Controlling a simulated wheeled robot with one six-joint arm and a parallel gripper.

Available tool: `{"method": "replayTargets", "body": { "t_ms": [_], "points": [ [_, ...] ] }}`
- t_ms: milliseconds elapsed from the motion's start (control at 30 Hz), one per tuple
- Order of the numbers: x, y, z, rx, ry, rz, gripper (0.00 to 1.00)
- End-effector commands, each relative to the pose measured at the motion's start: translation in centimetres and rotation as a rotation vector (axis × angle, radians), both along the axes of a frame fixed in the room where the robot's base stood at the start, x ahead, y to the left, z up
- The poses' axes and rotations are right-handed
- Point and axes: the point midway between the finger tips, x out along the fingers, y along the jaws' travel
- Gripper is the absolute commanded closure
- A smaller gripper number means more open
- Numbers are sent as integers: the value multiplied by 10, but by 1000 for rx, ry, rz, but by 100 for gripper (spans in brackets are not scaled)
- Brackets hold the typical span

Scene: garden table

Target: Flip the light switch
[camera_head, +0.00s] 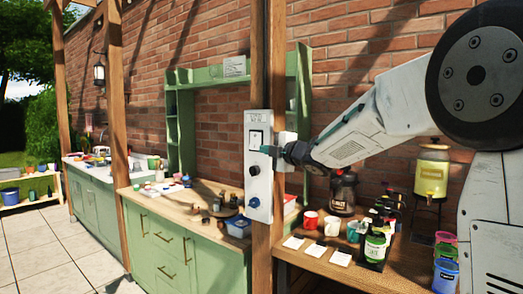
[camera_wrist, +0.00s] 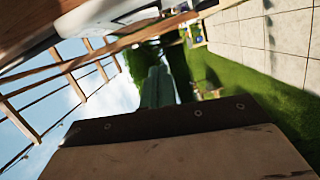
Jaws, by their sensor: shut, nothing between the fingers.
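The light switch (camera_head: 255,139) is a white rocker in a dark frame near the top of a tall white panel (camera_head: 258,178) on a wooden post. In the wrist view the shut teal fingers (camera_wrist: 158,88) point away from the camera, with a blurred white surface at upper left.
A green cabinet (camera_head: 170,247) stands behind the post at left. The tiled floor (camera_head: 45,255) at left is clear.

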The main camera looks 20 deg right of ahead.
Motion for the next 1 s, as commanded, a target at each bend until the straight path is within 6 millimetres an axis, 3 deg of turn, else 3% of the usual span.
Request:
{"method": "replayTargets", "body": {
  "t_ms": [467, 633, 1000],
  "points": [
    [89, 36, -4, 1, 1, 0, 100],
    [101, 11, -7, 0, 0, -3, 100],
    [108, 2, -8, 1, 1, -2, 100]
  ]
}}
